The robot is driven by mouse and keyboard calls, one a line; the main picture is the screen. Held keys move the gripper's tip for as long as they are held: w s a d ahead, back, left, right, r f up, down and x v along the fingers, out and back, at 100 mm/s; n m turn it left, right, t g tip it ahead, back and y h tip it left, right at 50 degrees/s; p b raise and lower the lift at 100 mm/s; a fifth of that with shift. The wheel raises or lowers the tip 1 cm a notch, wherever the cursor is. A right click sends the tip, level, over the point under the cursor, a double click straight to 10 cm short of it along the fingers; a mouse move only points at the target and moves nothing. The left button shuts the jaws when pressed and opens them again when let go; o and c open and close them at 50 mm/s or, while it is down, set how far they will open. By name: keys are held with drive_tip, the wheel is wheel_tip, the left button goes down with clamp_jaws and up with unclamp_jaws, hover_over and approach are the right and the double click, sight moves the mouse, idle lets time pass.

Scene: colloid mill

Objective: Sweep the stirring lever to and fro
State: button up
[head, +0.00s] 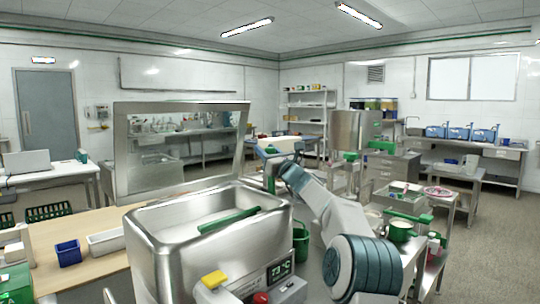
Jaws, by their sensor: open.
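A steel tank (170,262) with its lid (121,150) raised stands in the foreground. A green bar (228,221), which looks like the stirring lever, lies aslant across the tank's open top. My arm rises at the right of the tank and bends away at its top. My gripper (270,174) is at the arm's far end, beyond the tank's back right corner. It is small here and its fingers are hard to make out, but it appears open and empty. It is apart from the green bar.
The tank's front has a yellow knob (214,280), a red button (261,298) and a display (280,271) reading 73 °C. A wooden table (95,222) with a blue bin (68,253) is at left. A green bucket (301,245) stands right of the tank. Open floor lies far right.

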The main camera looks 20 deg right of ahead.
drive_tip(key=b+v, duration=0.3)
drive_tip(key=v, duration=1.1)
drive_tip(key=shift+r, duration=0.1)
